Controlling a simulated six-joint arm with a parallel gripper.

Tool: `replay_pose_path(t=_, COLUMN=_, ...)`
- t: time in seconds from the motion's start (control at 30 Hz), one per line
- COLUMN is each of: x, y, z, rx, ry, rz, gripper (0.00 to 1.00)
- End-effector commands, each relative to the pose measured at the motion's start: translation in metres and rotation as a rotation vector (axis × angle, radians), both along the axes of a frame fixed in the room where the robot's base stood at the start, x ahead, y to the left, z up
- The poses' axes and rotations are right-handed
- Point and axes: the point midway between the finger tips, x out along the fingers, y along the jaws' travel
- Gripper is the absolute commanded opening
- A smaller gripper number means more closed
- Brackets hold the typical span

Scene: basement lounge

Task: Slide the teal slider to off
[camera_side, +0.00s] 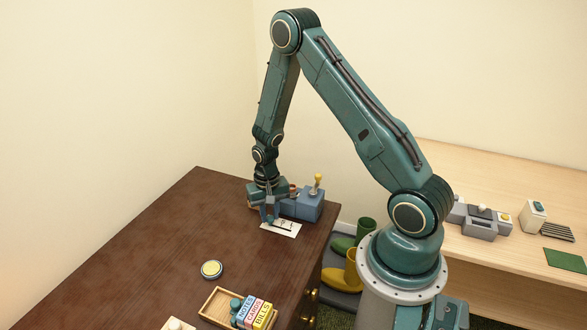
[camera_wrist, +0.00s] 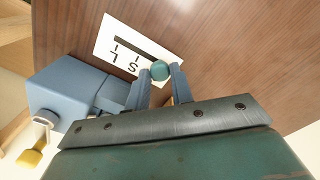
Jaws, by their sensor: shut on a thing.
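The teal slider (camera_wrist: 160,70) is a small round knob on a white plate (camera_wrist: 112,32) with a dark slot and black marks that I cannot read for certain. In the wrist view the knob is near the right end of the visible slot. My gripper (camera_wrist: 161,76) is shut on the knob, one blue-grey finger on each side. In the side view my gripper (camera_side: 269,214) is low over the far end of the dark table, at the white plate (camera_side: 285,231). The arm's end hides part of the plate there.
A blue box (camera_side: 307,204) with a yellow-knobbed lever (camera_side: 317,181) stands close beside the plate. A round yellow-topped tin (camera_side: 211,269) and a wooden tray (camera_side: 218,305) with labelled blocks (camera_side: 254,312) are nearer the front. The table's middle is clear.

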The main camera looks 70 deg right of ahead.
Motion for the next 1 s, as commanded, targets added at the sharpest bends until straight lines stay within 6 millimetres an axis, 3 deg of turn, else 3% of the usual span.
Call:
replay_pose_path(t=0.23, x=0.007, y=0.000, z=0.001, rx=-0.001, ry=-0.018, rz=0.003, gripper=0.00)
replay_pose_path(t=0.27, x=0.007, y=0.000, z=0.001, rx=-0.001, ry=-0.018, rz=0.003, gripper=0.27)
replay_pose_path(t=0.37, x=0.007, y=0.000, z=0.001, rx=-0.001, ry=-0.018, rz=0.003, gripper=0.45)
replay_pose_path(t=0.77, x=0.004, y=0.000, z=0.002, rx=-0.001, ry=-0.011, rz=0.002, gripper=0.45)
replay_pose_path(t=1.0, x=0.004, y=0.000, z=0.016, rx=-0.001, ry=-0.011, rz=0.002, gripper=0.45)
